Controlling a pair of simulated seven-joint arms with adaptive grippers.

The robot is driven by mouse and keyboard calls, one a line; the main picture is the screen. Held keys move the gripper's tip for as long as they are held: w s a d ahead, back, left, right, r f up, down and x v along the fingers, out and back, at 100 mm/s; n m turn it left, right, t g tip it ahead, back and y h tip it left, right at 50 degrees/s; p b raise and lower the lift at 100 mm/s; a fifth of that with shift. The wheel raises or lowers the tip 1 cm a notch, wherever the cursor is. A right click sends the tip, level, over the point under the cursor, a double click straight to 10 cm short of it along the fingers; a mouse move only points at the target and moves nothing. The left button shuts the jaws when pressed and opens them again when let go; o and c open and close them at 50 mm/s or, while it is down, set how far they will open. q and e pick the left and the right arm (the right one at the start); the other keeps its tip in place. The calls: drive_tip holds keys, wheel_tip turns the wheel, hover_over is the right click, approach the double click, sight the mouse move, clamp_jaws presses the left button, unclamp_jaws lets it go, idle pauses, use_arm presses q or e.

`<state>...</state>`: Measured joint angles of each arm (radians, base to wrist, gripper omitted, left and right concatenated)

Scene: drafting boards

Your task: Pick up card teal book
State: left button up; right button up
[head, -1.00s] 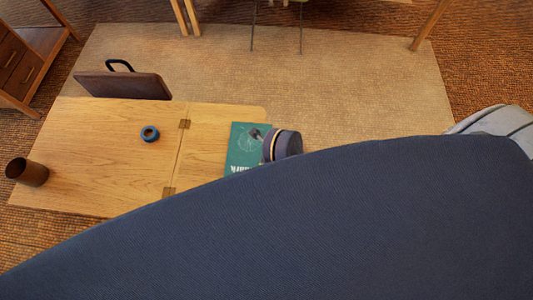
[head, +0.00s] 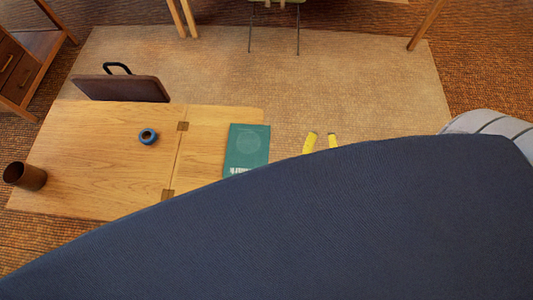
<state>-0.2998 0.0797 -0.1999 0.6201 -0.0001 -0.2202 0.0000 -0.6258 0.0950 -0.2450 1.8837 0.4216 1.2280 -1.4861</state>
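The teal book (head: 248,147) lies flat on the right part of the wooden table, by its right edge. It has a faint round design and pale lettering near its lower edge, which the dark blue surface partly covers. My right gripper (head: 321,142) shows only as two yellow fingertips, to the right of the book and apart from it. The fingertips stand apart with bare rug visible between them. The rest of that gripper is hidden behind the dark blue surface. My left gripper is not in view.
A large dark blue surface (head: 350,225) fills the foreground and hides much of the scene. A grey padded thing (head: 487,125) is at right.

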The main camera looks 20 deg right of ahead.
drive_tip(key=s+a+f+n+g+y, duration=0.2)
drive_tip(key=s+a+f+n+y, duration=0.2)
drive_tip(key=a+f+n+y, duration=0.6)
drive_tip(key=s+a+f+n+g+y, duration=0.1)
drive_tip(key=s+a+f+n+y, duration=0.5)
drive_tip(key=n, duration=0.9)
drive_tip(key=shift+y, duration=0.4)
drive_tip(key=shift+w+a+r, duration=0.15)
drive_tip(key=shift+w+r, duration=0.1)
drive_tip(key=shift+w, duration=1.55)
drive_tip(key=shift+w+a+r, duration=0.2)
drive_tip(key=shift+w, duration=1.65)
drive_tip(key=shift+w+a+r, duration=0.15)
drive_tip(key=shift+w+r, duration=0.1)
drive_tip(key=shift+w, duration=1.55)
drive_tip(key=shift+c, duration=1)
drive_tip(key=c, duration=0.3)
clamp_jaws()
